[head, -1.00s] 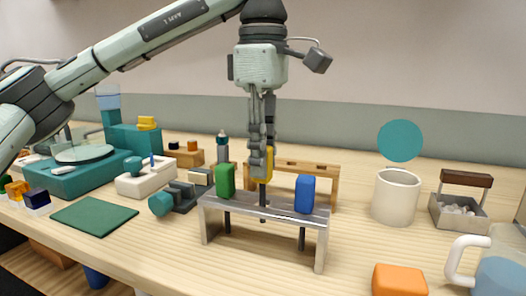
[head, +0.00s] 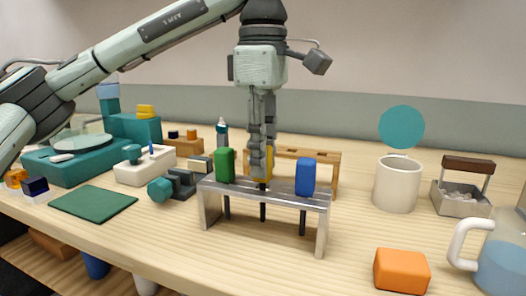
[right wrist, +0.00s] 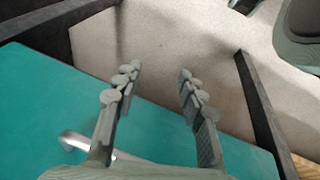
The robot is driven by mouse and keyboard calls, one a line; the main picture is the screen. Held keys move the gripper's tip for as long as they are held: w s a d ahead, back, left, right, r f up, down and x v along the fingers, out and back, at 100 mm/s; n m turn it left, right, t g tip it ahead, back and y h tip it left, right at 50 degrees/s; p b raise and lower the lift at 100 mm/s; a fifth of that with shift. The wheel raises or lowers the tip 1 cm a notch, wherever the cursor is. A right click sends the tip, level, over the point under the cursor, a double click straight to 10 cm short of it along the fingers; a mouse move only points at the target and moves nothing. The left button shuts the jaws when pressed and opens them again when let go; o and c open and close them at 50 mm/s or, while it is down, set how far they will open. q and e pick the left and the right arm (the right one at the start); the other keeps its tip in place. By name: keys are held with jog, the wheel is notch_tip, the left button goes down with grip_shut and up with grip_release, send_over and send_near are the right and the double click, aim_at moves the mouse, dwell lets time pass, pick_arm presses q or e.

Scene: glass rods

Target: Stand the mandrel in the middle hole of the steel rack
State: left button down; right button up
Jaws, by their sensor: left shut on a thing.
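The steel rack (head: 320,201) stands near the front of the table. A green-handled tool (head: 225,166) stands in its left hole and a blue-handled tool (head: 305,177) in its right hole. My left gripper (head: 262,165) is shut on the yellow-handled mandrel (head: 269,164), held upright over the rack's middle. A dark rod (head: 263,212) shows below the rack top between the other two shafts, so the mandrel appears to pass through the middle hole. The fingers hide part of the handle. In the right wrist view, my right gripper (right wrist: 158,85) is open and empty.
A wooden rack (head: 325,157) stands close behind the steel rack. A white mug (head: 397,187), a grey basket (head: 460,205), a glass jug (head: 500,255) and an orange block (head: 401,270) are to the right. A green mat (head: 93,202) and a dark clamp-like tool (head: 180,184) lie left.

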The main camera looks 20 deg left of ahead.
pick_arm(q)
jog(key=shift+f, duration=0.45)
pick_arm(e)
notch_tip(320, 180, up, 2)
jog(key=shift+d, duration=0.15)
pick_arm(q)
jog(key=c, duration=1.2)
grip_release()
pick_arm(e)
jog(key=shift+f, duration=0.15)
pick_arm(q)
notch_tip(320, 180, up, 12)
jog(key=shift+f, duration=0.1)
pick_arm(e)
jog(key=shift+s, duration=0.1)
